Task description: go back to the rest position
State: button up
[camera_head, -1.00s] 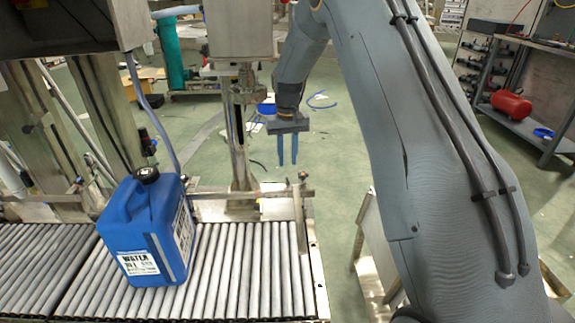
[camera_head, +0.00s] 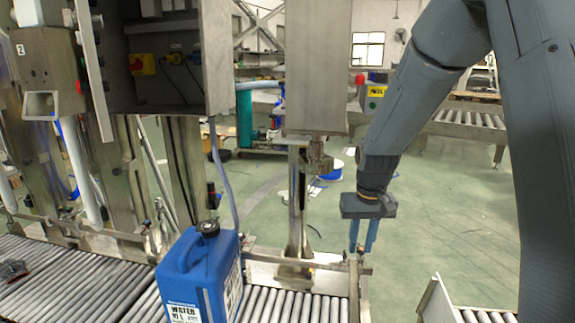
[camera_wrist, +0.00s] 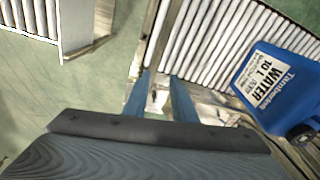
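My gripper (camera_head: 362,236) hangs from my arm in the right half of the head view, fingers pointing down. Its two blue fingers stand apart with nothing between them. In the wrist view my gripper (camera_wrist: 160,85) also shows its fingers parted and empty. The blue water canister (camera_head: 198,277) with a black cap and white label stands on the roller conveyor, left of my gripper and apart from it. In the wrist view the canister (camera_wrist: 280,75) shows at the right.
The roller conveyor (camera_head: 90,275) runs along the lower left, with a metal post (camera_head: 297,205) at its end. A steel cabinet (camera_head: 165,75) hangs above. Another roller conveyor (camera_head: 480,316) is at the lower right. Green floor (camera_head: 445,220) lies open beyond my gripper.

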jog(key=s+t, duration=0.1)
jog(key=s, duration=1.7)
jog(key=s+a+r+n+g, duration=0.2)
jog(key=s+a+r+n, duration=0.1)
jog(key=s+a+r, duration=0.6)
jog(key=d+r+m+p, duration=0.2)
jog(key=d+r+p, duration=0.3)
jog(key=p, duration=0.9)
jog(key=d, duration=0.3)
jog(key=shift+s+d+r+m+p, duration=0.2)
jog(key=shift+d+r+m+p, duration=0.1)
jog(key=shift+d+m, duration=0.1)
